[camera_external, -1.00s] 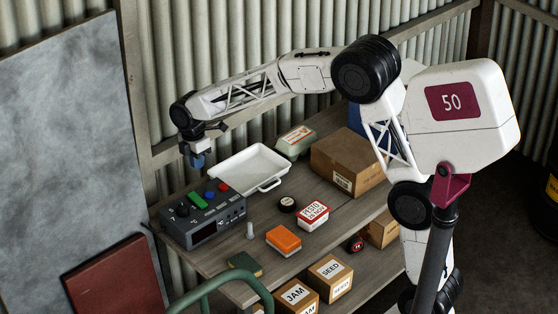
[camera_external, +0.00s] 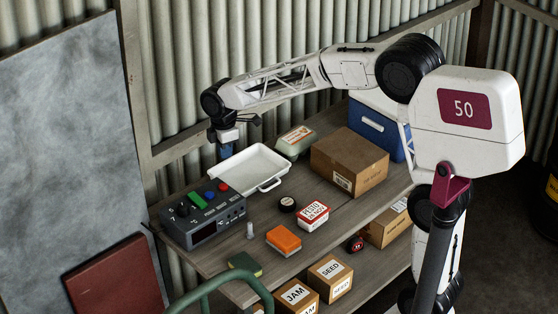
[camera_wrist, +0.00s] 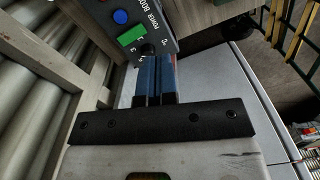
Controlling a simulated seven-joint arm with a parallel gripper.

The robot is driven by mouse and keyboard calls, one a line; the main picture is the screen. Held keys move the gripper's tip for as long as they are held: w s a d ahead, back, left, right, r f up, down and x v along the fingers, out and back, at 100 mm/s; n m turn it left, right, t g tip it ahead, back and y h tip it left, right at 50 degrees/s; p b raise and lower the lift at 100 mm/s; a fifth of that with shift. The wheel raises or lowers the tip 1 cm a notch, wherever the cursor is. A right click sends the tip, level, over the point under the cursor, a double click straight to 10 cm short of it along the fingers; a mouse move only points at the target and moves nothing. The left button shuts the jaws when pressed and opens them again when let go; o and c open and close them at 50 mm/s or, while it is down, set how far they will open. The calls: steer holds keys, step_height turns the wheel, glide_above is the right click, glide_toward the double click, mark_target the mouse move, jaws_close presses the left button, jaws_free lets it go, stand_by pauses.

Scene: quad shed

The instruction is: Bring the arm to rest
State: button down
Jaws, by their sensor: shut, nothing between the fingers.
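My arm reaches out from the right, raised above the bench. In the wrist view, part of the grey control box (camera_wrist: 128,25) with its blue and green buttons shows beyond the fingers. The same control box (camera_external: 205,228) stands at the front left of the bench.
A cardboard box (camera_external: 348,163), a blue cooler (camera_external: 377,130) and an egg carton (camera_external: 295,142) stand at the back. An orange-topped tub (camera_external: 284,240), a pesto tin (camera_external: 313,214) and a dark round lid (camera_external: 288,204) sit mid-bench. Corrugated wall (camera_external: 180,80) rises close behind my gripper.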

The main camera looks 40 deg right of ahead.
steer(key=s+d+r+m+t, duration=0.1)
steer(key=s+d+r+m, duration=0.3)
steer(key=s, duration=0.6)
steer(key=s+d+r+m, duration=0.2)
steer(key=s+d+m, duration=0.25)
steer(key=s, duration=0.55)
steer(key=s+d+f+m+t, duration=0.1)
steer(key=s+d+m, duration=0.2)
steer(key=s, duration=0.7)
steer(key=s+d+f+m, duration=0.1)
steer(key=s+d+m, duration=0.1)
steer(key=s, duration=0.8)
steer(key=shift+d+f+m+t, duration=0.35)
steer(key=shift+d+m+t, duration=0.05)
steer(key=shift+m, duration=0.35)
steer(key=c, duration=1.8)
jaws_free()
